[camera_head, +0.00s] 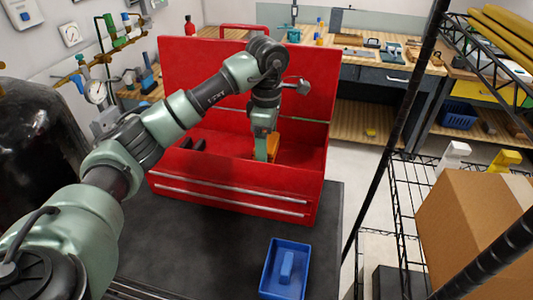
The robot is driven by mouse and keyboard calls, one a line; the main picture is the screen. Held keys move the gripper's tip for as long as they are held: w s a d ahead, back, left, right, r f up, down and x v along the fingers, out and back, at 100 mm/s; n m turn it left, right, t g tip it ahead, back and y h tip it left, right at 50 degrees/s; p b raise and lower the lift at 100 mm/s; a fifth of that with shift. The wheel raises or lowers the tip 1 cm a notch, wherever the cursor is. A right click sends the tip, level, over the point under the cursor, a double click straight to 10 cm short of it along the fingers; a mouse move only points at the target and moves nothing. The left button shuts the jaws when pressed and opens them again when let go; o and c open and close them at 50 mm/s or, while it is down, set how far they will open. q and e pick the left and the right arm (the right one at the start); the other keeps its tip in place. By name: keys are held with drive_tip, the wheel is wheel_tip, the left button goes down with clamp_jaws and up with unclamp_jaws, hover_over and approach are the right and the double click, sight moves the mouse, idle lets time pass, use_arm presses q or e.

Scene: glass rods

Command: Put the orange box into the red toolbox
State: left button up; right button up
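The red toolbox (235,197) stands open on a dark surface, its lid raised at the back and two drawer fronts facing me. My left arm comes in from the left and reaches over it, with the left gripper (265,150) pointing down inside the open top. The orange box (273,146) shows inside the toolbox, right at the gripper's fingers and partly hidden by them. I cannot tell whether the fingers are closed on it or whether it touches the toolbox floor. My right gripper is not in view.
A blue tray (266,287) holding a blue block (286,267) sits in front of the toolbox. A black wire shelf with a cardboard box (460,235) stands at right. Dark items (190,143) lie in the toolbox's left part. A wooden workbench (360,55) is behind.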

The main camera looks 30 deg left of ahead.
use_arm(q)
wheel_tip(320, 180, down, 3)
drive_tip(key=shift+s+f+p, duration=0.1)
drive_tip(key=shift+p, duration=0.45)
drive_tip(key=shift+f, duration=0.25)
drive_tip(key=shift+f, duration=0.1)
drive_tip(key=shift+f, duration=0.15)
drive_tip(key=o, duration=1.5)
drive_tip(key=shift+o, duration=0.2)
